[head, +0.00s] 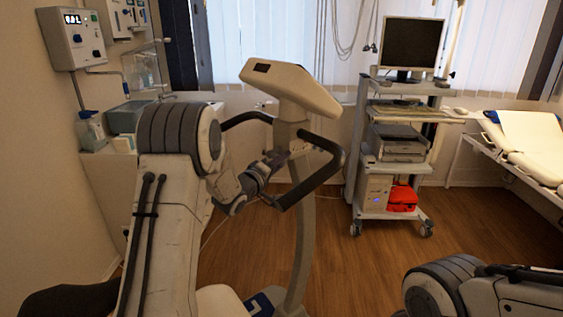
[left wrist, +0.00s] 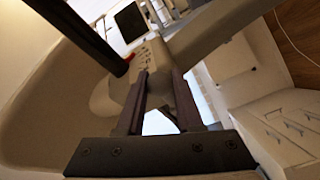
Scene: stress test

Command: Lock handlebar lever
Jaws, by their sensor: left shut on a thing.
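The exercise bike's handlebar (head: 325,165) is a black looped bar on a beige post (head: 303,225). My left gripper (head: 277,158) reaches from the left to the post just below the display head. In the left wrist view, the two dark fingers of my left gripper (left wrist: 160,85) are at a beige part of the post. They are shut on the handlebar lever, which is mostly hidden between them, so its angle cannot be told. A small red part (left wrist: 130,58) shows beside the fingers, near the black bar. My right gripper is out of view.
The bike's display head (head: 290,88) is just above my left gripper. A wheeled equipment cart (head: 392,215) with a monitor (head: 410,45) stands right of the bike. A bed (head: 525,150) is at the far right. Wooden floor between bike and cart is clear.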

